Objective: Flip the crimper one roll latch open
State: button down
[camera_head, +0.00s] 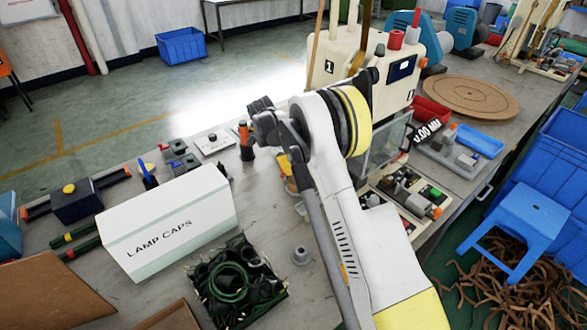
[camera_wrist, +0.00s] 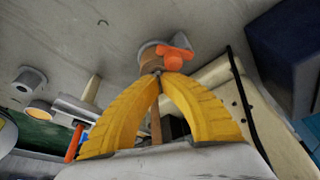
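In the wrist view, the two yellow fingers of my gripper (camera_wrist: 159,77) arch together and their tips meet. Nothing is clearly held between them. Just beyond the tips is an orange knob-like part (camera_wrist: 174,58), beside a grey round part and a tan cylinder; I cannot tell whether the tips touch it or whether it is the roll latch. In the head view, a cream machine marked 1 (camera_head: 336,75) stands behind my arm, with a small dark display. My arm hides part of it. A yellow finger (camera_head: 285,166) shows left of my arm, low over the bench.
A black post with an orange top (camera_head: 245,134) stands left of my wrist. A white LAMP CAPS box (camera_head: 167,222) and a dark tray of green and black parts (camera_head: 236,283) are at front left. A round wooden board (camera_head: 466,97) lies at right.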

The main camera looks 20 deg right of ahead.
jog(key=shift+a, duration=0.3)
jog(key=shift+w+d, duration=0.45)
jog(key=shift+w, duration=0.25)
jog(key=shift+s+d, duration=0.1)
